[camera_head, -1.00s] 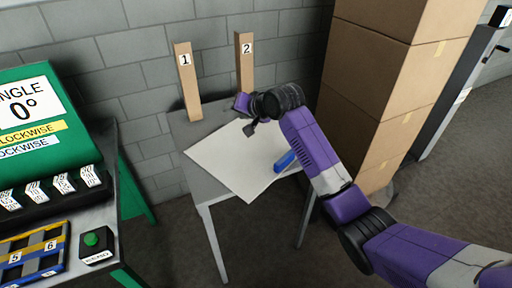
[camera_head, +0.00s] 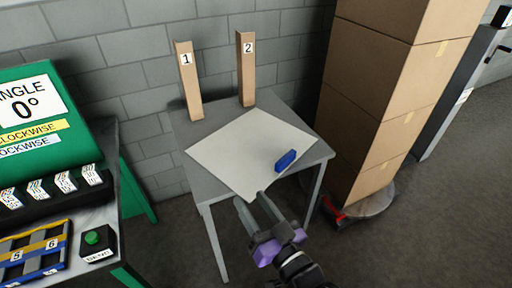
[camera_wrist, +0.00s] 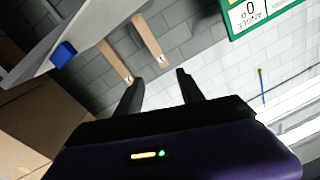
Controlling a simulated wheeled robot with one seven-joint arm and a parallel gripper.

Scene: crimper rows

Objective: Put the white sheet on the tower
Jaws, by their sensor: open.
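The white sheet (camera_head: 240,150) lies flat and turned cornerwise on a small grey table (camera_head: 185,138), its near corner at the front edge. A blue block (camera_head: 286,160) lies on its right part. In the wrist view the gap between the fingers (camera_wrist: 160,77) looks empty. I cannot tell whether they touch the sheet.
Wooden posts numbered 1 (camera_head: 190,85) and 2 (camera_head: 246,72) stand at the table's back, against a grey block wall. The box stack rests on a round base (camera_head: 372,203). A green panel (camera_head: 30,130) and a button box (camera_head: 97,243) are at left. Floor in front is clear.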

